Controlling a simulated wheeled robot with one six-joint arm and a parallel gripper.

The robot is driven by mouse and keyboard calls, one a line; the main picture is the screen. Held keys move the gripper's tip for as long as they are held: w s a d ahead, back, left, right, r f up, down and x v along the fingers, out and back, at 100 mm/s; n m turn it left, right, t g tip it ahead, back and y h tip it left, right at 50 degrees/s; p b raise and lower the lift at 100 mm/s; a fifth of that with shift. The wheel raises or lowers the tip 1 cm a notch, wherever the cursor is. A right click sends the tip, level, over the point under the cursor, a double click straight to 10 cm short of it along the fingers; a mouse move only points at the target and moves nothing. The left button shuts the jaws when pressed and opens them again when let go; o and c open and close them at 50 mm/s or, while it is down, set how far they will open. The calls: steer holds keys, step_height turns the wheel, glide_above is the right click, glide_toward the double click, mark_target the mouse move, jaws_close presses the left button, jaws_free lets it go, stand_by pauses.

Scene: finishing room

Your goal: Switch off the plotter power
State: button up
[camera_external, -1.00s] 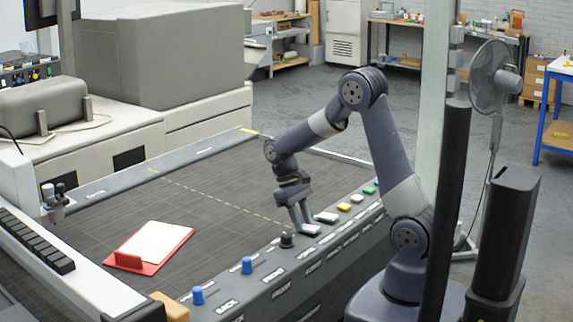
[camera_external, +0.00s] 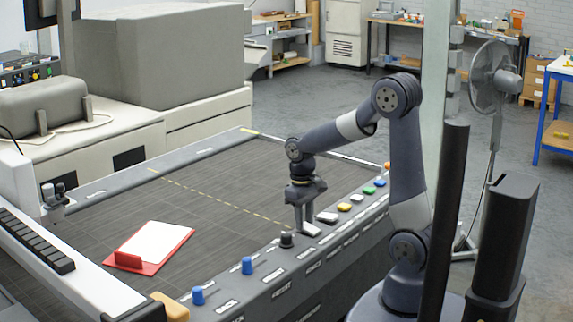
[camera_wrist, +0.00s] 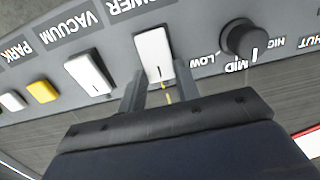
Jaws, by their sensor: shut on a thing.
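The plotter's control strip carries a white rocker (camera_external: 312,230) above the POWER label; this power switch also shows in the wrist view (camera_wrist: 153,52). My gripper (camera_external: 302,228) points down at the power switch, and its fingers (camera_wrist: 159,82) stand on either side of the switch's near end. The fingers are shut on the power switch. The switch's lower end is partly hidden between them. In the external view the switch looks tilted, but I cannot tell its on or off position for sure.
A black LOW-MID-HIGH knob (camera_wrist: 245,40) is beside the power switch. On the other side are the white VACUUM rocker (camera_wrist: 88,73) and a yellow PARK button (camera_wrist: 42,91). A red clipboard (camera_external: 130,262) lies on the plotter bed (camera_external: 215,195), which is otherwise largely clear.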

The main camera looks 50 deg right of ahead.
steer(key=o, duration=1)
steer(key=shift+r, duration=0.1)
steer(key=r, duration=1)
steer(key=shift+w+r, duration=0.3)
steer(key=shift+w, duration=0.05)
